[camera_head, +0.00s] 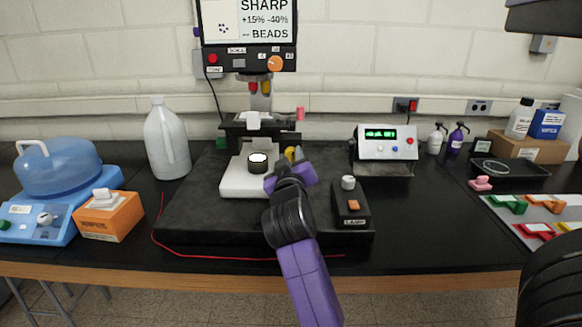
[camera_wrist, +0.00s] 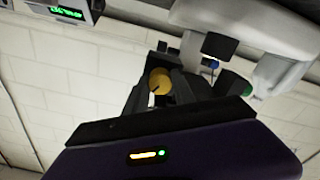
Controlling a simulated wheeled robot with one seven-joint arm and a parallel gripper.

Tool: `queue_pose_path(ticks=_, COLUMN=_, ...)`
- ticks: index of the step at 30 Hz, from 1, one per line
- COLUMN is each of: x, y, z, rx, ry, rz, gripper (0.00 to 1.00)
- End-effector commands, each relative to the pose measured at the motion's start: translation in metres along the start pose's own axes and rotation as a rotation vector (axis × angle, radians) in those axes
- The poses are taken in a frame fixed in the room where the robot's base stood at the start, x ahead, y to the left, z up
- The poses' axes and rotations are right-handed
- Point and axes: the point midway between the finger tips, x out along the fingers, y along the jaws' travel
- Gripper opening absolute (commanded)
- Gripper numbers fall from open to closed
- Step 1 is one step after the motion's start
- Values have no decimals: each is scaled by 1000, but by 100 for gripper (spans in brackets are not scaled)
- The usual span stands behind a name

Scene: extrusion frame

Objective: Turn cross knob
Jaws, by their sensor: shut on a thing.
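A white microscope stage unit (camera_head: 240,178) stands on the dark base plate, with a yellow knob (camera_head: 291,152) on its right side. In the wrist view the yellow knob (camera_wrist: 159,82) lies between my two dark fingers. My gripper (camera_wrist: 166,92) is shut on it. In the head view my purple gripper (camera_head: 290,166) reaches up from the front to the knob and partly hides it. Whether the knob has a cross shape cannot be told, and its turn angle is not clear. A green knob (camera_head: 221,143) sits on the left of the unit.
The microscope's screen (camera_head: 248,20) and control panel (camera_head: 250,60) rise behind. A black lamp box (camera_head: 351,205) stands close right of my arm. A pink knob (camera_head: 300,113) is above. A green-display meter (camera_head: 387,142) stands right. An orange wipes box (camera_head: 107,215) is left.

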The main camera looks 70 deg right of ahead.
Motion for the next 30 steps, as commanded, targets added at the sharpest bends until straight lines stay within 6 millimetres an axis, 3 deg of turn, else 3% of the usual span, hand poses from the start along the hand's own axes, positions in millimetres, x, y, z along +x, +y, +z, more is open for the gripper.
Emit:
queue_pose_path(ticks=12, x=0, y=-1, z=2, rx=231, ry=-1, rz=-1, gripper=0)
queue_pose_path(ticks=30, x=0, y=-1, z=0, rx=276, ry=-2, rz=-2, gripper=0)
